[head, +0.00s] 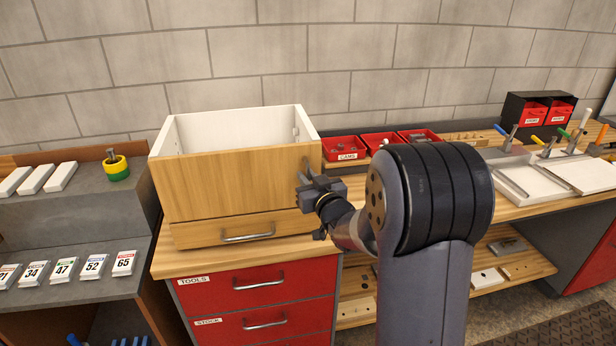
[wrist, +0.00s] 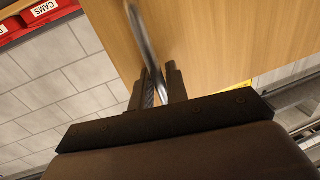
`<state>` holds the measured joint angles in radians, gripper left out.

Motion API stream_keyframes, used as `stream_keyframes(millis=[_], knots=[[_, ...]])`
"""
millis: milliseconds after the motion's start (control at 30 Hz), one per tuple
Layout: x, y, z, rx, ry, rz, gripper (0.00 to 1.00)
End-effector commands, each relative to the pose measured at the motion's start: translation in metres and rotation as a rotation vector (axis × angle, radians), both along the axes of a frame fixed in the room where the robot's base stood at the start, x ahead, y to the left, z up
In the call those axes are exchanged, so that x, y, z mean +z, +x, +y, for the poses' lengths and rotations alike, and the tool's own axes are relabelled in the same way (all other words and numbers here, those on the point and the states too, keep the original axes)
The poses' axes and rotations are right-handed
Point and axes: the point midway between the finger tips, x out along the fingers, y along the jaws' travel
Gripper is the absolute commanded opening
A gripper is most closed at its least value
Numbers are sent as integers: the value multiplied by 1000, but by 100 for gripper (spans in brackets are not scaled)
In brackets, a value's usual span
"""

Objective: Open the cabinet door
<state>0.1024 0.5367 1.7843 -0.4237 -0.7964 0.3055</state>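The cabinet (head: 178,236) is a wooden-fronted box with white walls and an open top, standing on the workbench. Its door (head: 225,180) is the broad wood-grain front panel and looks closed, flush with the box. The door's upright metal handle (head: 306,166) is at the panel's right edge, partly hidden by my gripper (head: 308,185). In the wrist view, the curved handle (wrist: 143,38) passes between the two fingers of my gripper (wrist: 160,80). The fingers are close together on either side of it and appear shut on it. The door's wood surface (wrist: 225,40) fills the upper right there.
A wooden drawer with a horizontal handle (head: 247,237) lies below the door. Red bins (head: 343,147) stand right of the cabinet, behind my arm. A grey shelf with a yellow-green tape roll (head: 117,168) is at left. Red drawers (head: 262,288) are under the bench.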

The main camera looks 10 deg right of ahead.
Motion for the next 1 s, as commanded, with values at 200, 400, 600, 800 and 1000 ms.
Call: stream_keyframes(millis=[200, 400, 600, 800, 1000], knots=[[0, 0, 0, 0, 0, 0, 15], [0, 0, 0, 0, 0, 0, 0], [0, 0, 0, 0, 0, 0, 0], [0, 0, 0, 0, 0, 0, 0], [0, -4, 1, -9, 0, -2, 0]])
